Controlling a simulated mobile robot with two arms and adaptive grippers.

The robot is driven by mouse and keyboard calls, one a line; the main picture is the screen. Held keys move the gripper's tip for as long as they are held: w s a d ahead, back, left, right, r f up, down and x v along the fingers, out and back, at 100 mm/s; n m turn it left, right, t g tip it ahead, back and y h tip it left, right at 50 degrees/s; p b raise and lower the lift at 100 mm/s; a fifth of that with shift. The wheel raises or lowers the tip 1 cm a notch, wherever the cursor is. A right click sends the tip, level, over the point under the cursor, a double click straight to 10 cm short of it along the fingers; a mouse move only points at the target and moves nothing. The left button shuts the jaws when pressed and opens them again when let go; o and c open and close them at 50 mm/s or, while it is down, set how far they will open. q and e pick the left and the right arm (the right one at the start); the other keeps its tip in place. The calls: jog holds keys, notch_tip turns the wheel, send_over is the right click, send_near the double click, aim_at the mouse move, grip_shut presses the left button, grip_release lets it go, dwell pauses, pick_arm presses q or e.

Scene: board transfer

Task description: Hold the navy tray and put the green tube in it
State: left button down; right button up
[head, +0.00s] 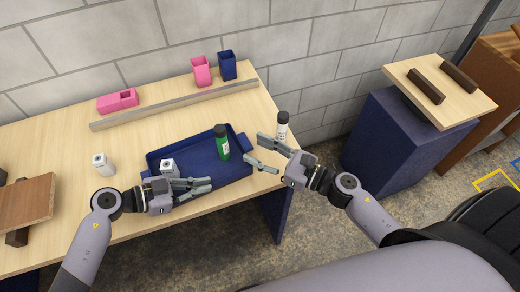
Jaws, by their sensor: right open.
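The navy tray (190,146) lies on the wooden table near its front edge. The green tube (223,149), with a dark cap, stands upright inside the tray, towards its right end. My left gripper (211,185) is at the tray's front rim, its fingers close together and overlapping the rim in the picture. Whether they are shut on the rim cannot be made out. My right gripper (252,147) is open and empty, just right of the tray, its fingers pointing left towards the green tube and apart from it.
A small white container (168,168) is in the tray's left part. A white bottle (103,164) stands left of the tray. A dark-capped white tube (282,126) is behind my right gripper. A grey rail (175,105) crosses the table; pink (201,72) and navy (227,66) cups stand behind it.

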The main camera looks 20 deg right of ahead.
pick_arm(q)
jog(key=c, duration=2.3)
grip_release()
jog(key=o, duration=0.6)
